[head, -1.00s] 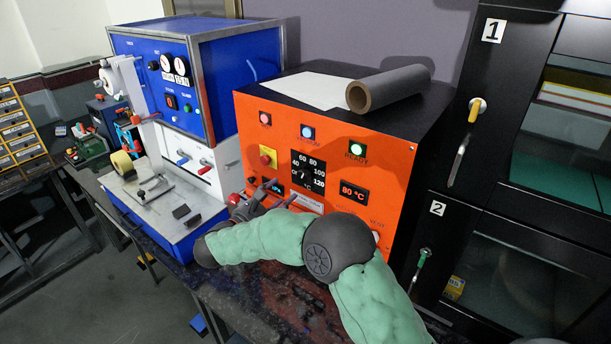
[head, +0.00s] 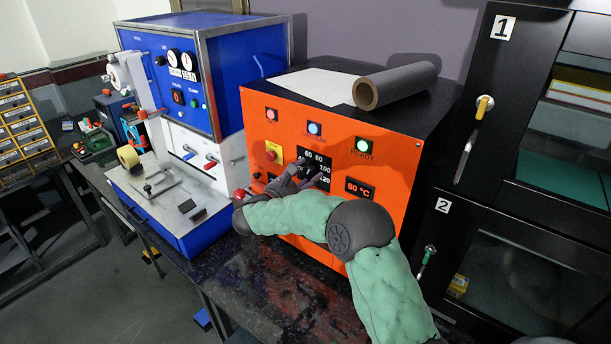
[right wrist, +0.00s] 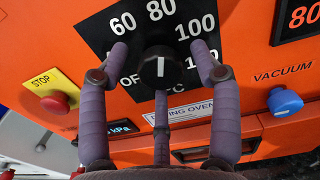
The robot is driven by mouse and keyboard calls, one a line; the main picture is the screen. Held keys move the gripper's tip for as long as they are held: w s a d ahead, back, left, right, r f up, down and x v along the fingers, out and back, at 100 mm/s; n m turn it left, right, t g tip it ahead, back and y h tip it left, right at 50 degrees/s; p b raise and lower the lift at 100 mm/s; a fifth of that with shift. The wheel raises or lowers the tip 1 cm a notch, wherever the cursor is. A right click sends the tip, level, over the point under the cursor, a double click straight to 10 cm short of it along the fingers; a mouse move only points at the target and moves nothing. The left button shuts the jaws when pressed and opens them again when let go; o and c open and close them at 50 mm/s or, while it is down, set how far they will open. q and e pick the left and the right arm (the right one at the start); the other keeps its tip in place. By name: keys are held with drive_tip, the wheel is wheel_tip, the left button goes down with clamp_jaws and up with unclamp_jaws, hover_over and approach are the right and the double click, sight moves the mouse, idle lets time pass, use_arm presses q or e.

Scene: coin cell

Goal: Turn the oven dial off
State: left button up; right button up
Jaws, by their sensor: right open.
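The orange oven (head: 330,135) stands on the dark bench, its front panel facing me. Its black dial (right wrist: 160,66) sits on a black scale plate (head: 318,163) marked from OFF through 60, 80 and 100 upward. In the head view the right gripper (head: 300,178) covers part of the plate and dial. My left gripper is not in view.
A red stop button (right wrist: 56,102) on a yellow plate is left of the dial, and a blue vacuum knob (right wrist: 284,101) is to the right. The oven display (head: 359,188) reads 80 °C. A grey roll (head: 400,84) lies on top. A blue machine (head: 215,75) stands left.

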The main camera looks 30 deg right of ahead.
drive_tip(key=c, duration=1.1)
drive_tip(key=shift+c, duration=0.2)
